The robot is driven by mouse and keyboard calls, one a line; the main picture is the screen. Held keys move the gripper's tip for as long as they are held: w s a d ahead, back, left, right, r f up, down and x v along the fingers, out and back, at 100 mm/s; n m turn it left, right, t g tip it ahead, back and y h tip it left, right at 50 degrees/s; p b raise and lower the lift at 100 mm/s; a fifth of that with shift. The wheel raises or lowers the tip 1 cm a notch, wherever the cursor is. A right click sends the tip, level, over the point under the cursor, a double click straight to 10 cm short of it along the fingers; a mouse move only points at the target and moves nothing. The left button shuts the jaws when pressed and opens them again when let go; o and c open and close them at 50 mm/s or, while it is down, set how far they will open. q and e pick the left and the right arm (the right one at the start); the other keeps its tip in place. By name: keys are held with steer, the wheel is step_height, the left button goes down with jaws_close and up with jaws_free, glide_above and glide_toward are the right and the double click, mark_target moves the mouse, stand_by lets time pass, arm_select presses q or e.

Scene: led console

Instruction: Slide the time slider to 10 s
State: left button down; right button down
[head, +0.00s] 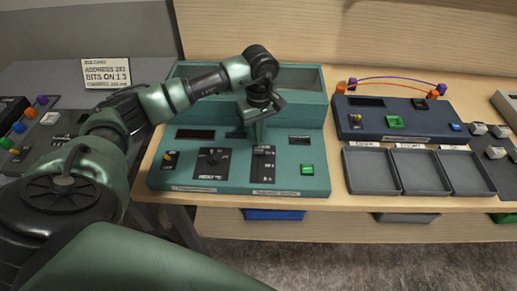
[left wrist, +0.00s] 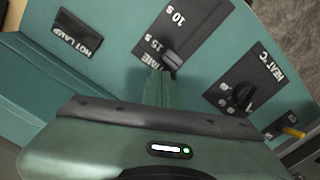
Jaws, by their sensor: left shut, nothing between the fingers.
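The teal console (head: 240,187) stands on the wooden table. Its time slider is a black plate (head: 263,172) with a short dark knob (left wrist: 173,60). In the left wrist view the knob sits near the "TIME" and "15 S" labels, and "10 S" is printed farther along the plate. My left gripper (head: 256,140) is shut and empty, pointing down at the slider's far end. In the left wrist view its fingertips (left wrist: 160,75) are right beside the knob; I cannot tell whether they touch it. In the head view the gripper hides the knob. My right gripper is not in view.
Near the slider are the heat dial (head: 212,158), a yellow-tipped switch (head: 168,156), the hot lamp window (head: 299,139) and a green button (head: 307,170). A raised teal box (head: 302,80) is behind. A blue console (head: 392,118) and grey trays (head: 372,172) are to the right.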

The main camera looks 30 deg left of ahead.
mark_target(258, 151)
arm_select(q)
steer(key=shift+f+b, duration=0.55)
steer(key=shift+f, duration=0.2)
steer(key=shift+f, duration=0.15)
steer(key=shift+s+d, duration=0.6)
steer(key=shift+s, duration=0.4)
steer(key=shift+s+d, duration=0.6)
steer(key=shift+s, duration=0.35)
stand_by(0.3)
steer(key=shift+w+a+r, duration=0.35)
steer(key=shift+w+r, duration=0.15)
steer(key=shift+r, duration=0.05)
steer(key=shift+r+p, duration=1.75)
steer(key=shift+r, duration=1.8)
